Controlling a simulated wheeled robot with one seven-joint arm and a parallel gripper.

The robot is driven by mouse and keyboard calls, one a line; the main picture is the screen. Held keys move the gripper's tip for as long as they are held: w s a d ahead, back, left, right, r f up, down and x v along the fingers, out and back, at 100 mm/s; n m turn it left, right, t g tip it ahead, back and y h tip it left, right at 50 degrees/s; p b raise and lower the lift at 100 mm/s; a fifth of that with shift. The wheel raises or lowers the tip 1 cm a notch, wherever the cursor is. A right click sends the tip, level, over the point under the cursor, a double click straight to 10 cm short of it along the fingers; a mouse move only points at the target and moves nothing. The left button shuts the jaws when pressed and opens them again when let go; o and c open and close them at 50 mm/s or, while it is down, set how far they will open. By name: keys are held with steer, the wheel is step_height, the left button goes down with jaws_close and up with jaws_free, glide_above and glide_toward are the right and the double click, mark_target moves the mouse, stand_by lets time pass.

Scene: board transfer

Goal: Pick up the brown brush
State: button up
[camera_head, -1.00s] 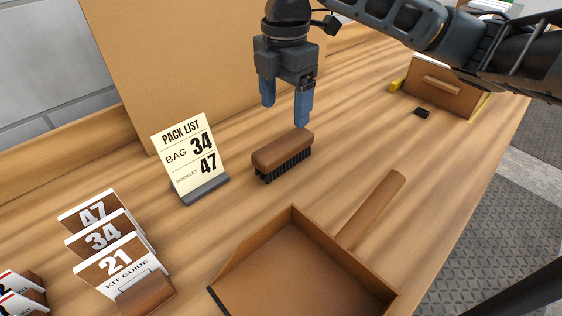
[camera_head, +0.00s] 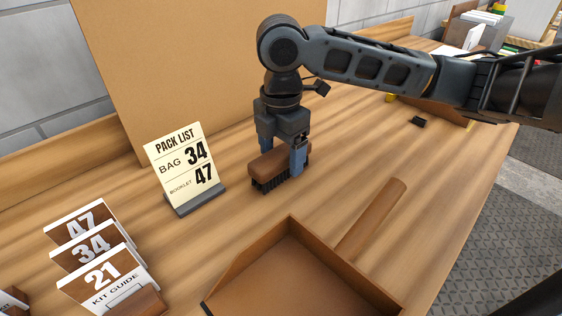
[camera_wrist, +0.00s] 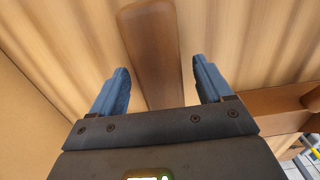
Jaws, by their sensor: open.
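The brown brush (camera_head: 268,164) lies on the wooden table, wooden back up and black bristles down. My gripper (camera_head: 282,160) is lowered over it with blue fingers on either side of the wooden back. In the wrist view the brush back (camera_wrist: 152,50) runs between the two open fingers of my gripper (camera_wrist: 160,88), with a gap on each side. The lower part of the brush is hidden behind my gripper body in that view.
A brown dustpan (camera_head: 235,268) with a handle (camera_head: 372,218) lies in front of the brush. A pack list sign (camera_head: 182,165) stands at its left. Numbered kit guide cards (camera_head: 100,272) are at the lower left. A tall brown board (camera_head: 190,70) stands behind.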

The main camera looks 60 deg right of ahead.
mark_target(286, 151)
steer(key=c, duration=1.1)
steer(key=shift+r, duration=0.1)
steer(key=shift+c, duration=0.2)
steer(key=shift+r, duration=0.5)
steer(key=r, duration=0.3)
steer(key=shift+s+d+r, duration=0.2)
steer(key=shift+s+d, duration=0.05)
steer(key=shift+s, duration=0.15)
steer(key=s+d+r, duration=0.4)
steer(key=s+r, duration=0.2)
steer(key=s, duration=0.3)
steer(key=shift+s+d+r+b, duration=0.25)
steer(key=shift+s+d+b, duration=0.1)
